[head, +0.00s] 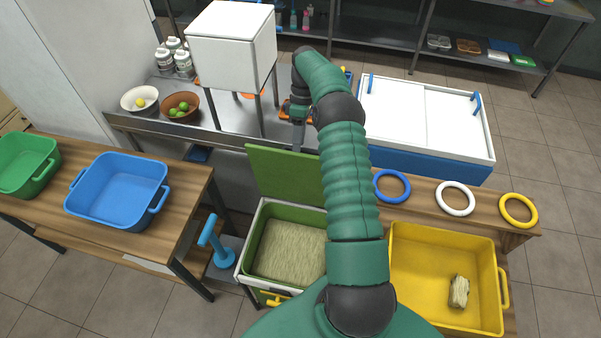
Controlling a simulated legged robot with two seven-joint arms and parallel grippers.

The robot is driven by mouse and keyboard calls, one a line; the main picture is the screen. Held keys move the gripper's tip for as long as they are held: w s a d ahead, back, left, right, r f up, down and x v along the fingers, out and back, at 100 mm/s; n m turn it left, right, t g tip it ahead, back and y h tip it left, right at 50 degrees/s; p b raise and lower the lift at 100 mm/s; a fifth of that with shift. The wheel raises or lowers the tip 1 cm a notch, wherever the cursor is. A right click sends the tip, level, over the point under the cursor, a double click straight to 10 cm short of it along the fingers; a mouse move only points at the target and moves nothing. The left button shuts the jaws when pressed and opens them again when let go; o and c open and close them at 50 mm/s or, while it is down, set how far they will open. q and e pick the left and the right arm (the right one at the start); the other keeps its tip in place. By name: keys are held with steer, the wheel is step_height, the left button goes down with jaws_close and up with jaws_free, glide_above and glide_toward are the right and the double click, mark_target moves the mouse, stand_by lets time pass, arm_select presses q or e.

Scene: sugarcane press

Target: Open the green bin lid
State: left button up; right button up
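The green bin (250,237) stands at the centre, with pale fibrous material inside. Its green lid (275,172) is raised and stands up at the back edge of the bin, so the bin's mouth is open. My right arm reaches over the bin and hides its right side and part of the lid. My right gripper (298,140) points down at the top edge of the lid; I cannot tell whether it touches the lid or whether its fingers are apart. My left gripper is not in view.
A white box (230,48) on legs stands on the metal counter behind the lid. A yellow bin (430,305) with a pale bundle (459,291) is at right, near blue, white and yellow rings. A wooden table (188,195) with a blue tub (118,188) is at left.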

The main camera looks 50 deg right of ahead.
steer(key=s+a+r+b, duration=0.1)
steer(key=s+a+b, duration=0.2)
steer(key=s+a, duration=0.6)
steer(key=a, duration=0.3)
steer(key=shift+s+r, duration=0.2)
steer(key=shift+s, duration=0.15)
steer(key=shift+c, duration=0.9)
steer(key=r+n+p, duration=0.1)
steer(key=n+p, duration=0.1)
steer(key=w+d+r+n+p, duration=0.1)
steer(key=p, duration=0.2)
steer(key=r+n+p, duration=0.1)
steer(key=n+p, duration=0.1)
steer(key=shift+w+d+r+n+h+p, duration=0.15)
steer(key=shift+d+r+n+h+p, duration=0.15)
steer(key=shift+r+h, duration=0.1)
jaws_close()
steer(key=w+d+r+n+t+h+p, duration=0.15)
steer(key=w+n+p, duration=0.25)
steer(key=n+p, duration=0.7)
step_height(320, 180, down, 10)
steer(key=n, duration=0.1)
steer(key=shift+s+a+n+p, duration=0.2)
steer(key=shift+a+n+p, duration=0.1)
steer(key=shift+p, duration=0.05)
